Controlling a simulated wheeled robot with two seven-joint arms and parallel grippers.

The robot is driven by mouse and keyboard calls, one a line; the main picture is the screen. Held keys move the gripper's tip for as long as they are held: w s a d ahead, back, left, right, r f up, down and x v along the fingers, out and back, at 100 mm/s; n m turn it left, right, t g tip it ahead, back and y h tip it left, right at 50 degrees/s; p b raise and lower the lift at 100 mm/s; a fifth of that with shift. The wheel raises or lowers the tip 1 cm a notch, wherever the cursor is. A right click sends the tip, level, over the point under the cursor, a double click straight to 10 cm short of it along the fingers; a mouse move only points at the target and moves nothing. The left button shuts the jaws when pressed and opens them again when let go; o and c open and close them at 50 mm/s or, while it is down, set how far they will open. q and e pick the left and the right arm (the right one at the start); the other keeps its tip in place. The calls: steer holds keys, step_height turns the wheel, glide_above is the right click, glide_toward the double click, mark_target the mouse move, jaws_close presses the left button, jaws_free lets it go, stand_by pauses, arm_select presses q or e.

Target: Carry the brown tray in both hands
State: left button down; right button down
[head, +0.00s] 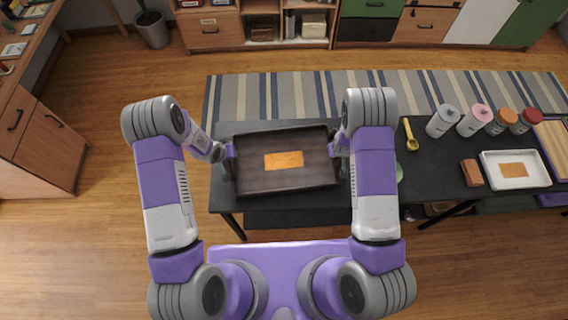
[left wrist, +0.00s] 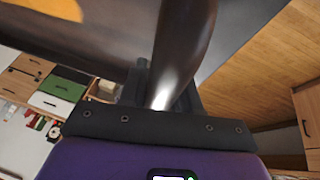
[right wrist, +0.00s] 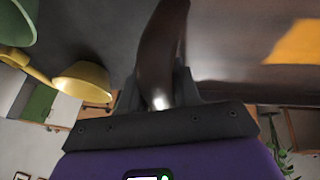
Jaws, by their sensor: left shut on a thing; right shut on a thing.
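The brown tray (head: 255,178) is a dark rectangular pan with an orange-brown patch (head: 284,160) lying on its floor. It is over the left part of the dark table; from above I cannot tell whether it touches the table top. My left gripper (head: 230,152) is shut on its left rim; the rim (left wrist: 185,45) runs between the fingers in the left wrist view. My right gripper (head: 335,148) is shut on its right rim, and that rim (right wrist: 162,50) shows between the fingers in the right wrist view. The fingertips are partly hidden by the rim.
On the dark table (head: 432,170), right of the tray, are a yellow scoop (head: 410,135), several lidded canisters (head: 443,121), a brown block (head: 472,173) and a white tray (head: 490,172). A green bowl (head: 399,172) is partly hidden by my right arm. Open wooden floor (head: 60,235) lies left.

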arm_select(q)
steer(key=shift+f, duration=0.35)
arm_select(e)
steer(key=shift+f, duration=0.35)
arm_select(q)
steer(key=c, duration=1.3)
jaws_free()
steer(key=shift+f+b, duration=0.15)
steer(key=shift+b, duration=0.15)
arm_select(e)
steer(key=c, duration=1.3)
jaws_free()
steer(key=shift+f, duration=0.15)
arm_select(q)
steer(key=o, duration=0.5)
arm_select(e)
steer(key=o, duration=0.5)
arm_select(q)
steer(key=v, duration=1.2)
arm_select(e)
steer(key=v, duration=1.2)
arm_select(q)
steer(key=shift+s, duration=0.1)
arm_select(e)
steer(key=shift+s, duration=0.15)
